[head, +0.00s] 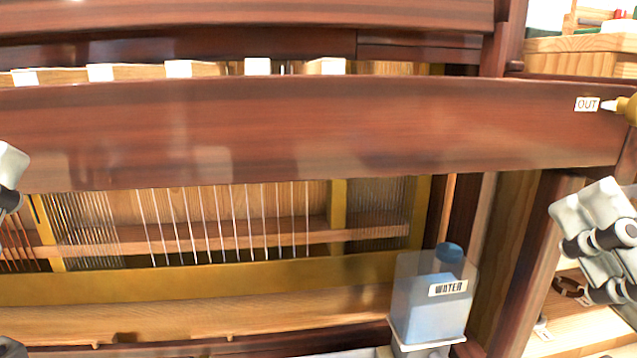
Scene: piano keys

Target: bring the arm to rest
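Parts of my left arm show at the far left edge as a pale piece with a dark joint, and parts of my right arm show at the right edge as pale links with dark round joints. I see neither gripper's fingertips in the head view. A row of several white piano keys (178,69) sits behind the top of the reddish-brown wooden rail (300,125). Neither visible arm part appears to touch the keys.
Thin strings (230,220) run in a yellow frame (210,281) below the rail. A clear box labelled WATER (432,300) with blue contents stands at the lower right. A label reading OUT (587,104) and a yellow-tipped object (628,106) are at the rail's right end.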

